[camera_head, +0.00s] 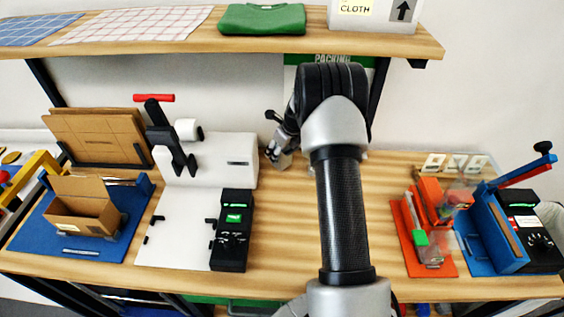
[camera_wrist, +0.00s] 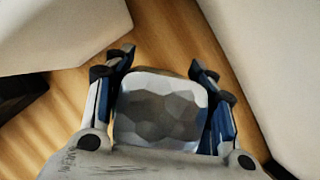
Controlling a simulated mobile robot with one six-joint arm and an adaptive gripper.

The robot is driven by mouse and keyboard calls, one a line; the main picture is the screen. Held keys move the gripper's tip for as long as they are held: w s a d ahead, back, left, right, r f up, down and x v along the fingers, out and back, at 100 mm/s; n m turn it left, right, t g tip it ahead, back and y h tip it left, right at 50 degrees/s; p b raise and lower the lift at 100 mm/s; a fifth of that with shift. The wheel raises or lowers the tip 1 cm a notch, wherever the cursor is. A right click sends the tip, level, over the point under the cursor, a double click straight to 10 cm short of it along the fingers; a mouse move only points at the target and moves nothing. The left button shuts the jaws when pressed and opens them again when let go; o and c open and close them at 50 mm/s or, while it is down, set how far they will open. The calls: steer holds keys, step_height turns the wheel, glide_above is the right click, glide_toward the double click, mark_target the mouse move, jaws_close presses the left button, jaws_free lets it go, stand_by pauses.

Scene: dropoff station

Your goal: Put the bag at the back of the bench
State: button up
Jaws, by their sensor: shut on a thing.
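The bag (camera_wrist: 160,108) shows in the wrist view as a pale grey, faceted lump between my two fingers. My gripper (camera_wrist: 163,75) is shut on it, with one finger along each side. In the head view my gripper (camera_head: 279,157) is over the back part of the wooden bench (camera_head: 285,215), just right of the white machine. The bag cannot be made out clearly there. I cannot tell whether the bag touches the bench. Bare wood of the bench (camera_wrist: 165,30) shows past the bag in the wrist view.
The white machine (camera_head: 215,160) with a black control box (camera_head: 232,230) stands close left of my gripper. A shelf (camera_head: 230,45) with cloths overhangs the back. Red and blue fixtures (camera_head: 490,235) stand at the right. The bench middle is clear around my arm.

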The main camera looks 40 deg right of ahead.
mark_target(289, 148)
steer(key=shift+f+b, duration=0.6)
steer(key=shift+f, duration=1.55)
steer(key=shift+f, duration=0.2)
steer(key=o, duration=1)
steer(key=p+v, duration=0.3)
steer(key=v, duration=0.9)
steer(key=shift+r, duration=0.2)
